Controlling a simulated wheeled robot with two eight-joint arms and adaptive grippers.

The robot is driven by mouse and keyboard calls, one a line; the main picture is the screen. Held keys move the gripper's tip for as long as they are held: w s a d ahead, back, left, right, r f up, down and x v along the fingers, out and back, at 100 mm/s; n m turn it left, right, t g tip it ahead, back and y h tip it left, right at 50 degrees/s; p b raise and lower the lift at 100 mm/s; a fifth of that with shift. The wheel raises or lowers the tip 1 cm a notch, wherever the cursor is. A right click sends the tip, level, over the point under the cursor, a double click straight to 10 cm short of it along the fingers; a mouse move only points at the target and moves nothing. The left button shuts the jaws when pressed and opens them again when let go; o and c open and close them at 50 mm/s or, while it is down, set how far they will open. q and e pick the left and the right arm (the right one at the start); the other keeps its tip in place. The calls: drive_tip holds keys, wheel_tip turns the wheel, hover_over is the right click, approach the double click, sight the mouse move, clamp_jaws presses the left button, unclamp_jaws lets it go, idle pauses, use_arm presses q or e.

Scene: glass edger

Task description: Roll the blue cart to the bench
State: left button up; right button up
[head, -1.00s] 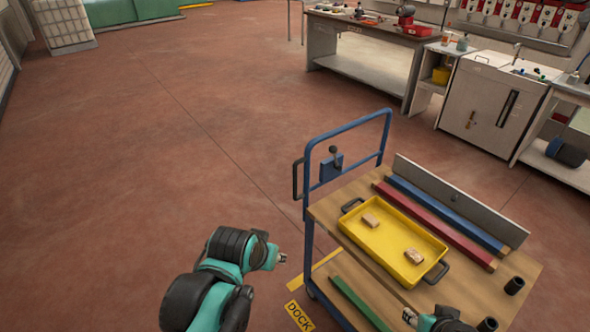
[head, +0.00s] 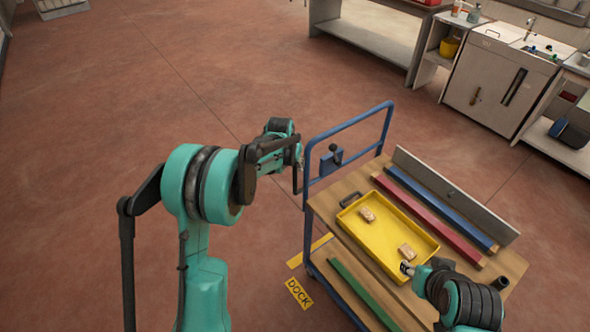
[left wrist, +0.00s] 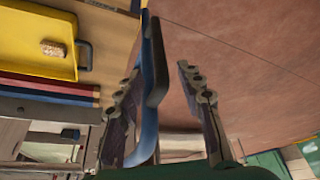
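The blue cart (head: 322,204) stands right of centre in the head view, with a wooden deck and a raised blue push frame (head: 348,127) on its left end. A black side grip (left wrist: 156,62) on the frame shows in the left wrist view. My left gripper (head: 298,160) is beside this grip; its fingers are open with the grip and a blue bar between them, and contact cannot be told. My right gripper (head: 407,269) is at the yellow tray's near right corner; its fingers are too small to read. A grey bench (head: 372,34) stands at the back, its top cut off.
On the deck are a yellow tray (head: 385,249) with two tan blocks, and red (head: 430,220) and blue (head: 440,208) bars. A green bar (head: 362,293) lies below. A yellow DOCK floor label (head: 299,293) is beside the cart. A sink cabinet (head: 495,85) stands back right.

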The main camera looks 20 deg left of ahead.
sight(294, 169)
use_arm(q)
drive_tip(key=b+x, duration=0.1)
drive_tip(key=x, duration=0.5)
drive_tip(key=shift+w+f, duration=0.15)
drive_tip(key=shift+f, duration=0.25)
clamp_jaws()
